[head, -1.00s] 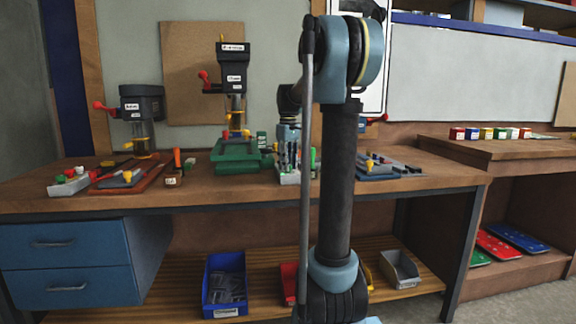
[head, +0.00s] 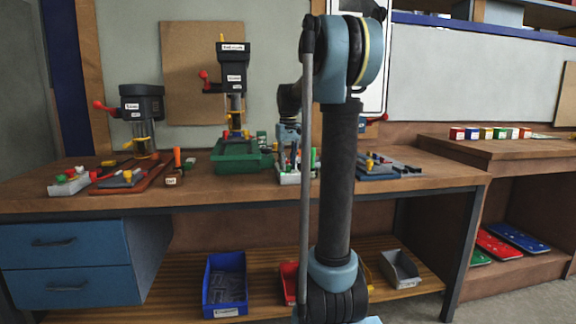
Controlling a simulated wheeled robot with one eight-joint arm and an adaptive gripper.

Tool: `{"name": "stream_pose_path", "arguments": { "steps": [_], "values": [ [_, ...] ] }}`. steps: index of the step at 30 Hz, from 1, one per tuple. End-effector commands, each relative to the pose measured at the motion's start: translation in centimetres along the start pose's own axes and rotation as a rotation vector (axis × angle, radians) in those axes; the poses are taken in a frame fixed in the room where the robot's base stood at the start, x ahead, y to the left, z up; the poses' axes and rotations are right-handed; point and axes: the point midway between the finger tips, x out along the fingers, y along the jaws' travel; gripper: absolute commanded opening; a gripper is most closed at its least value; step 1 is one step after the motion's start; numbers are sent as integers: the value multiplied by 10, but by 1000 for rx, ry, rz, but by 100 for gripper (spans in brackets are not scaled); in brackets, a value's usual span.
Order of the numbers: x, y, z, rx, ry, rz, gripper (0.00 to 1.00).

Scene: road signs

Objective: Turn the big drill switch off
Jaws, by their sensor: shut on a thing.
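The big drill (head: 235,58) is the tall dark drill press at the back of the bench, with a red handle on its left. A green base (head: 240,163) is at its foot. A small green and white piece (head: 262,140) is right of its column; I cannot tell if it is the switch. My gripper (head: 287,158) points down just right of the green base, partly hidden by my own arm. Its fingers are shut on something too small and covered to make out.
A smaller drill (head: 142,103) with a red handle stands left. A white holder (head: 290,178) with upright tools is below my gripper. A red tray (head: 130,183) and a white tray (head: 70,185) are at the bench's left. A grey tool tray (head: 385,173) lies right.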

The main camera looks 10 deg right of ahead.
Motion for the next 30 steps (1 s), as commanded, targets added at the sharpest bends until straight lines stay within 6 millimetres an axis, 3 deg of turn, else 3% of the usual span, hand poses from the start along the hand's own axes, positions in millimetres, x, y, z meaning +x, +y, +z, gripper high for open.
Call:
{"name": "stream_pose_path", "arguments": {
  "steps": [15,30],
  "values": [
    [0,1,-2,435,4,0,3],
    [-1,0,-2,601,5,-1,3]
  ]
}}
